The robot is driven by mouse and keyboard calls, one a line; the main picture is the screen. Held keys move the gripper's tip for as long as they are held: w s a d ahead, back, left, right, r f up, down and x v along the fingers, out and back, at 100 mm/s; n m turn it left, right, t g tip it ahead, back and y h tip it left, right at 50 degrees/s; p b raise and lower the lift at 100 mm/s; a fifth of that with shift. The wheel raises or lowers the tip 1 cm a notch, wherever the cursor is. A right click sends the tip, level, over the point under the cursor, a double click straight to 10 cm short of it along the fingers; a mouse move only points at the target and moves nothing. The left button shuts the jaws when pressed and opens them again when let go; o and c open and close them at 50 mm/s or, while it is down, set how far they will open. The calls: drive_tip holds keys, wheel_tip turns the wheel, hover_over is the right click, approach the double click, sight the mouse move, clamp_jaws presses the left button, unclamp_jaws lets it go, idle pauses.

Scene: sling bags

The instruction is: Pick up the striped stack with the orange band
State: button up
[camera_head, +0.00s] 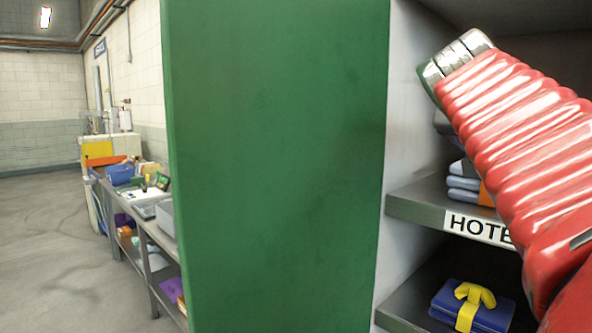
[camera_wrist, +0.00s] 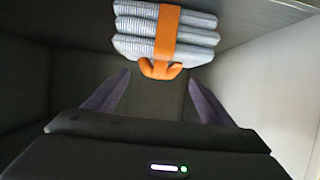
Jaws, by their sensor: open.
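The striped stack (camera_wrist: 130,25) is grey-blue and folded in several layers, with an orange band (camera_wrist: 165,35) around its middle and an orange loop at its near side. It lies ahead of my gripper (camera_wrist: 158,86), whose two dark fingers are open and apart, with nothing between them. The loop is close to the fingertips, roughly centred; I cannot tell whether they touch. In the head view a layered grey-blue stack (camera_head: 463,184) with a bit of orange sits on the upper shelf, partly hidden by my red arm. My gripper is hidden there.
The shelf (camera_head: 415,205) has a label reading "HOTE", cut off by my arm. Below it lies a blue folded bundle (camera_head: 450,297) with a yellow band (camera_head: 470,300). A green side panel (camera_head: 275,170) borders the shelves on the left. A cluttered bench (camera_head: 150,230) stands further left.

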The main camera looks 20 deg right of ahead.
drive_tip(key=shift+x, duration=2.3)
drive_tip(key=shift+c, duration=0.7)
drive_tip(key=c, duration=1.7)
drive_tip(key=shift+r, duration=0.2)
drive_tip(key=shift+c, duration=0.2)
